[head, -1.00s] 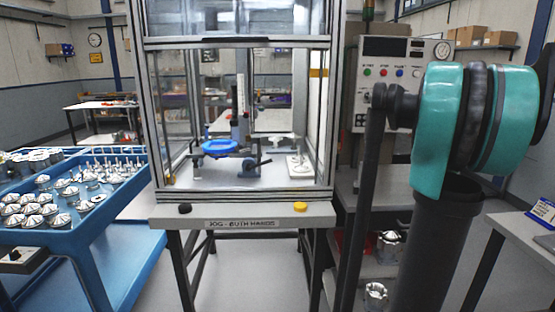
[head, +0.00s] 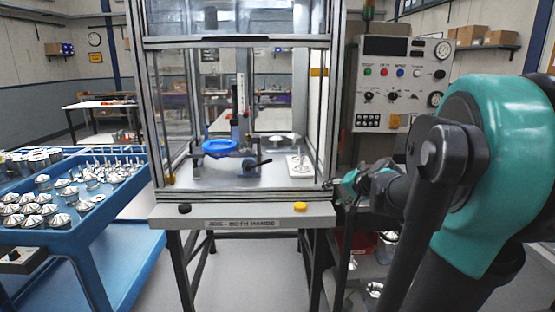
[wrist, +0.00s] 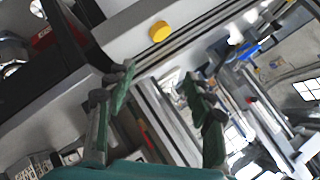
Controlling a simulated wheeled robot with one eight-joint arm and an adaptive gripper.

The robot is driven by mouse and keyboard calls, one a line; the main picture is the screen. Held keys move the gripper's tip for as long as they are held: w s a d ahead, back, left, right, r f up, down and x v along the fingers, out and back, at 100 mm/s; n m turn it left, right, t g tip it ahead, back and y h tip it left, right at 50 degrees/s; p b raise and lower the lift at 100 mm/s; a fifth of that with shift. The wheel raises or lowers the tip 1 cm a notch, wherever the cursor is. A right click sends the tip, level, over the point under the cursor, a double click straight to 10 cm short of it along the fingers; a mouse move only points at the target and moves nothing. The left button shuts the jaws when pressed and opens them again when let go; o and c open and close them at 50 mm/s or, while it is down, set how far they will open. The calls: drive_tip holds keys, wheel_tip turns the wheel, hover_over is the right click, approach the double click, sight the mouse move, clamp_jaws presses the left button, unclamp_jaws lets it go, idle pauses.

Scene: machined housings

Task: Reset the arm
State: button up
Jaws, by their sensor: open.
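My gripper (wrist: 158,88) shows in the wrist view with its two green-padded fingers spread apart and nothing between them. Beyond the fingers lie the metal frame of the enclosure and the yellow button (wrist: 159,31) on its front ledge. In the head view my teal and black arm (head: 490,170) fills the right side.
A control panel (head: 399,80) stands behind right. A blue cart (head: 80,235) with several metal housings stands left.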

drive_tip(key=s+f+n+g+h, duration=0.4)
drive_tip(key=s+f+n+g, duration=0.1)
drive_tip(key=s+f, duration=1.4)
drive_tip(key=s, duration=0.4)
drive_tip(key=shift+s+f+n+g+h, duration=0.25)
drive_tip(key=shift+f+n+g+h, duration=0.05)
drive_tip(key=shift+n+h, duration=0.1)
